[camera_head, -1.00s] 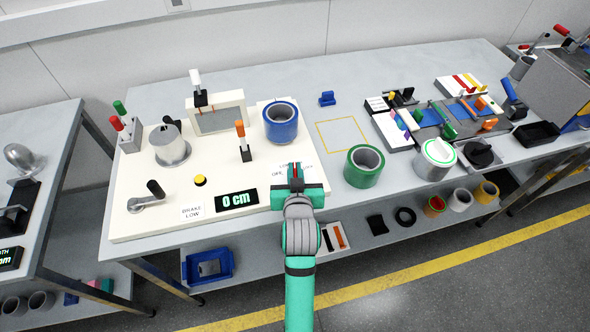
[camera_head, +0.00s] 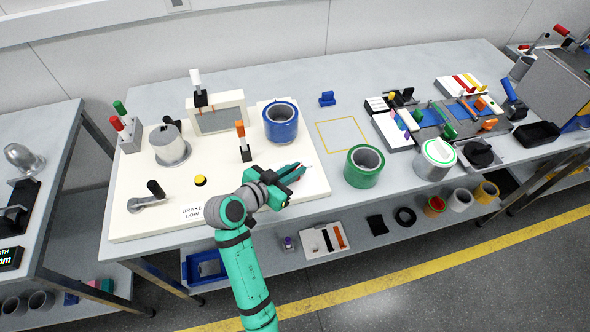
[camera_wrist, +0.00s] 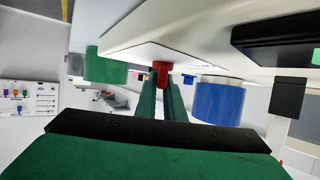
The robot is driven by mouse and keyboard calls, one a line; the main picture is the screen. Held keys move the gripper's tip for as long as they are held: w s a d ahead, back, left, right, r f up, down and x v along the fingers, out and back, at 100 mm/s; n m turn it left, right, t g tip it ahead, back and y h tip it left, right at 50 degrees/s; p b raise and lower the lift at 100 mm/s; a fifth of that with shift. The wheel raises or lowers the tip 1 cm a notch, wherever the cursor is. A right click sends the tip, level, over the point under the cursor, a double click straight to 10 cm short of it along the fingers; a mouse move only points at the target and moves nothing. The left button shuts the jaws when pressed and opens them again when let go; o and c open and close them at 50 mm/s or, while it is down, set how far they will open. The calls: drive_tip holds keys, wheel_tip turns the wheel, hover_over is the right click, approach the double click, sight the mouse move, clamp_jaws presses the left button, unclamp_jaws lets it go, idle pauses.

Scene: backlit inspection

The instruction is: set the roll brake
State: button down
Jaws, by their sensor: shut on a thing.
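A white panel (camera_head: 130,222) lies on the left of the bench with a "BRAKE LOW" label (camera_head: 193,213) at its front. My gripper (camera_head: 298,172) is at the panel's front right corner, fingers pointing right. In the wrist view my gripper (camera_wrist: 160,88) is shut on a red knob (camera_wrist: 161,70) under the panel's pale underside or edge. In the head view the fingers hide the red knob and most of the lettering beside it. A blue roll (camera_head: 281,127) sits on a spindle plate behind my gripper, and a grey roll (camera_head: 170,149) sits at the left.
An orange-tipped lever (camera_head: 241,135) stands just behind my gripper. A green roll (camera_head: 364,172) stands to its right. A yellow button (camera_head: 200,181) and a crank (camera_head: 148,195) are at the left. A yellow-outlined square (camera_head: 342,137) on the bench is empty.

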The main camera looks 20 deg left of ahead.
drive_tip(key=shift+f+m+g+h, duration=0.2)
drive_tip(key=shift+m+g+h, duration=0.1)
drive_tip(key=shift+m+h, duration=0.3)
drive_tip(key=c, duration=1.9)
unclamp_jaws()
drive_tip(key=shift+o, duration=0.2)
drive_tip(key=shift+r, duration=0.1)
drive_tip(key=v, duration=1)
drive_tip(key=shift+s+a+r, duration=0.1)
drive_tip(key=shift+s+a, duration=0.1)
drive_tip(key=shift+s, duration=0.15)
drive_tip(key=shift+w, duration=0.1)
